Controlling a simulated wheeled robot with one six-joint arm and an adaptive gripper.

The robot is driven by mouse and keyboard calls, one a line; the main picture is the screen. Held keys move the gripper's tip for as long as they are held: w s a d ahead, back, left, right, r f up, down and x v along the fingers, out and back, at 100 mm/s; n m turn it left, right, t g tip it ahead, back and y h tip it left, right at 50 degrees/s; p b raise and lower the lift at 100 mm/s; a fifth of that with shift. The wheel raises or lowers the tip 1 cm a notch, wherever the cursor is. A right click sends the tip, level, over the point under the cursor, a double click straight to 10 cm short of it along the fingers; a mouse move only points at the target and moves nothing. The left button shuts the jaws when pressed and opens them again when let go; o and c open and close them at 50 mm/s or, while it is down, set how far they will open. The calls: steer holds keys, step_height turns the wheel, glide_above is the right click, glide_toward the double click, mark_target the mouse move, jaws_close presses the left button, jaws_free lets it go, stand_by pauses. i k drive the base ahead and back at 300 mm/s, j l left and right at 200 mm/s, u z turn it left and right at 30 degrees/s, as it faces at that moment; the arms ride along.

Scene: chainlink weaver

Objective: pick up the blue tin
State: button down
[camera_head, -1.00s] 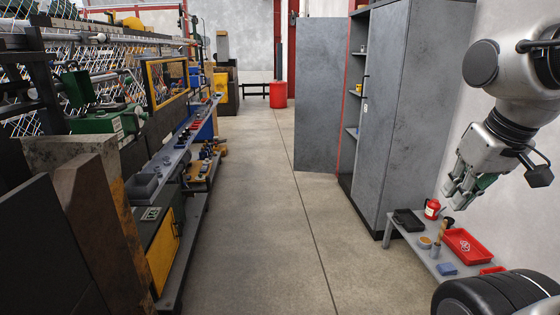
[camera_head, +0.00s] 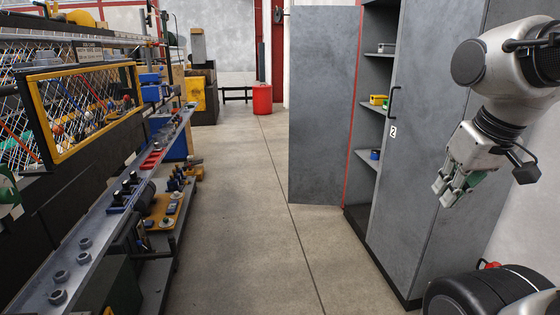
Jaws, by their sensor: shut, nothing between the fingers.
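A small blue round thing (camera_head: 374,154), which looks like the blue tin, sits on a lower shelf of the grey cabinet (camera_head: 440,150). It is small in view, so I cannot be sure of it. My gripper (camera_head: 446,193) is at the right, pointing down, in front of the cabinet's closed door and well apart from the blue thing. Its fingers are shut and hold nothing.
The cabinet's left door (camera_head: 325,110) stands open. A yellow thing (camera_head: 378,100) and a grey thing (camera_head: 386,48) are on higher shelves. A machine bench (camera_head: 110,225) lines the left. The floor aisle (camera_head: 250,220) is clear toward a red bin (camera_head: 262,98).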

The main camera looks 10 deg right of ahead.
mark_target(376, 153)
steer(key=i+j+z, duration=0.4)
steer(key=i, duration=0.25)
steer(key=i+j+z, duration=0.35)
steer(key=i, duration=0.25)
steer(key=i+j+z, duration=0.4)
steer(key=j, duration=0.3)
steer(key=i+j+z, duration=0.1)
steer(key=i+j, duration=0.2)
steer(key=i+j+z, duration=0.1)
steer(key=i+j, duration=0.2)
steer(key=j, duration=0.25)
steer(key=i+u, duration=0.15)
steer(key=i, duration=0.2)
steer(key=i+l+u, duration=0.15)
steer(key=i, duration=0.25)
